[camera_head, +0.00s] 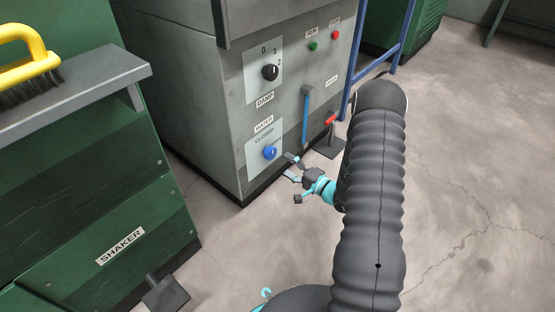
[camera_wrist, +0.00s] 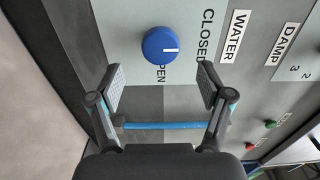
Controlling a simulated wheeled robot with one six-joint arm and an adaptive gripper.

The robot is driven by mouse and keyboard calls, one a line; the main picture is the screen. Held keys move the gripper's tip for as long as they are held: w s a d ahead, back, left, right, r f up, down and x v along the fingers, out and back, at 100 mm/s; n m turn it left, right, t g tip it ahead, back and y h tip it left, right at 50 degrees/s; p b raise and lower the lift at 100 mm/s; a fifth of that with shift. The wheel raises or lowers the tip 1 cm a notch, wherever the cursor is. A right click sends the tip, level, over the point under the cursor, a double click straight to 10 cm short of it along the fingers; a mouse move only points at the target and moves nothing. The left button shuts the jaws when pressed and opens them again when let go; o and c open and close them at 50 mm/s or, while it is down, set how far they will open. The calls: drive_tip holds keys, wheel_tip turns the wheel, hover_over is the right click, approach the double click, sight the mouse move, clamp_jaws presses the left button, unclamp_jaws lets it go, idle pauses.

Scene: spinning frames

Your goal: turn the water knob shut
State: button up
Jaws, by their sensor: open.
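The water knob (camera_head: 270,153) is a round blue dial on a pale plate on the front of the grey cabinet. In the wrist view the knob (camera_wrist: 158,43) has a white mark pointing right, towards the word CLOSED. The word OPEN lies just below the knob there, partly covered by it. My gripper (camera_head: 294,177) is in front of the panel, right of and a little below the knob in the head view. In the wrist view my gripper (camera_wrist: 161,85) has its two fingers spread apart and empty, with the knob beyond the gap between the tips, untouched.
A black damp dial (camera_head: 270,72) sits above the knob. A blue bar (camera_head: 306,115) and a red lever (camera_head: 331,119) are to its right. Green (camera_head: 313,46) and red (camera_head: 336,35) buttons are higher up. A green shaker cabinet (camera_head: 120,245) stands left. The floor at right is clear.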

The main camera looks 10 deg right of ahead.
drive_tip(key=shift+v, duration=1.7)
